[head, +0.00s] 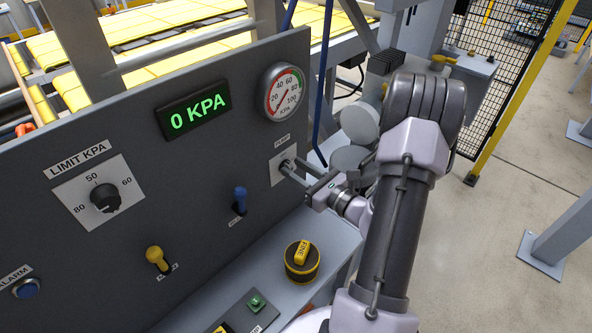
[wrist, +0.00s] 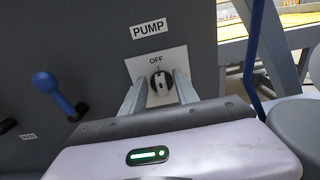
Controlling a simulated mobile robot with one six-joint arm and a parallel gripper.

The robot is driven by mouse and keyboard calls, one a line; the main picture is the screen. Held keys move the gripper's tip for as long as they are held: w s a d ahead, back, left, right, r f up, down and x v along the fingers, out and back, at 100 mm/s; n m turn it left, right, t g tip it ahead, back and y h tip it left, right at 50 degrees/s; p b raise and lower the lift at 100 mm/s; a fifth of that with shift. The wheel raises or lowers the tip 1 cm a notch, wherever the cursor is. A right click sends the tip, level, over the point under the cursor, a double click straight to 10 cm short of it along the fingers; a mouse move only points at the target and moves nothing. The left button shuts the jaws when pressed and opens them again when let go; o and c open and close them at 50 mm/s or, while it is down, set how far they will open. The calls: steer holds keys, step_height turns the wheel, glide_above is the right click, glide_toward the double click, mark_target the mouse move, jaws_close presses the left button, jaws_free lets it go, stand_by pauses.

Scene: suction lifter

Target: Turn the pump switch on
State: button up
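The pump switch is a round black knob (wrist: 160,84) with a pale grip bar on a white plate (wrist: 133,68) under a PUMP label (wrist: 149,30). Its bar stands about upright, toward the OFF mark above it. In the head view the plate (head: 275,173) shows at the panel's right end, with the knob mostly hidden by the fingers. My gripper (wrist: 161,78) is open, with one finger on each side of the knob. It also shows in the head view (head: 289,167), reaching in from the right. I cannot tell whether the fingers touch the knob.
The grey panel carries a green 0 KPA display (head: 193,112), a round gauge (head: 284,92), a limit dial (head: 104,198), a blue lever (head: 240,197) and a yellow lever (head: 157,258). A yellow-black knob (head: 302,259) sits on the ledge below. Open floor lies right.

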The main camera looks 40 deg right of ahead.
steer(key=shift+w, duration=0.1)
jaws_close()
steer(key=shift+m+p, duration=0.3)
steer(key=m+p, duration=0.3)
steer(key=m, duration=0.2)
steer(key=d+m+p, duration=0.1)
steer(key=m+p, duration=0.1)
steer(key=m, duration=0.1)
steer(key=shift+f+p, duration=0.1)
steer(key=shift+p, duration=0.25)
steer(key=shift+d+f+m+p, duration=0.15)
steer(key=shift+m+p, duration=0.55)
steer(key=shift+m, duration=0.85)
steer(key=shift+a+f+m+p, duration=0.1)
steer(key=shift+f+m+p, duration=0.15)
steer(key=shift+m+p, duration=0.85)
steer(key=shift+d+f+m+p, duration=0.1)
steer(key=shift+f+m+p, duration=0.15)
steer(key=shift+m, duration=1.7)
